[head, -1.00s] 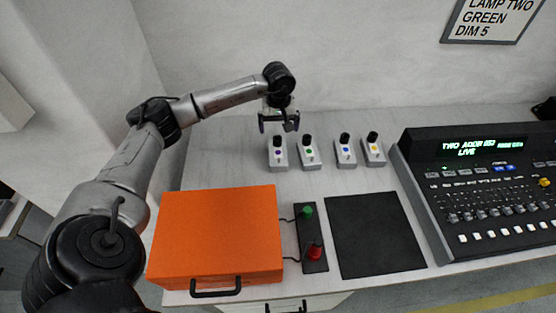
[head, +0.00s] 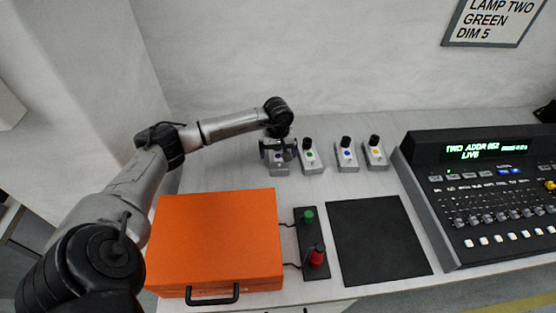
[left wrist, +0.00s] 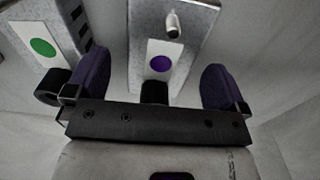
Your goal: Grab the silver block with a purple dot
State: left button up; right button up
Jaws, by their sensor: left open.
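The silver block with the purple dot (head: 280,168) stands at the left end of a row of silver blocks at the back of the table, partly hidden by my gripper. My left gripper (head: 278,146) is open over its top end. In the left wrist view this block (left wrist: 190,30) has a white label with the purple dot and a small metal peg. Its black knob sits between the two open fingers (left wrist: 153,84), with a gap on each side. My right gripper is not in view.
A block with a green dot (head: 312,166) stands close to the right, also beside the left finger in the wrist view (left wrist: 25,17). Blocks with blue (head: 348,163) and yellow dots (head: 376,160) follow. An orange case (head: 215,240), black mat (head: 378,235) and console (head: 490,200) stand nearer.

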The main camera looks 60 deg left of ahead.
pick_arm(q)
notch_tip(320, 180, down, 3)
jog(key=shift+r, duration=0.1)
jog(key=shift+r, duration=0.1)
jog(key=c, duration=1.4)
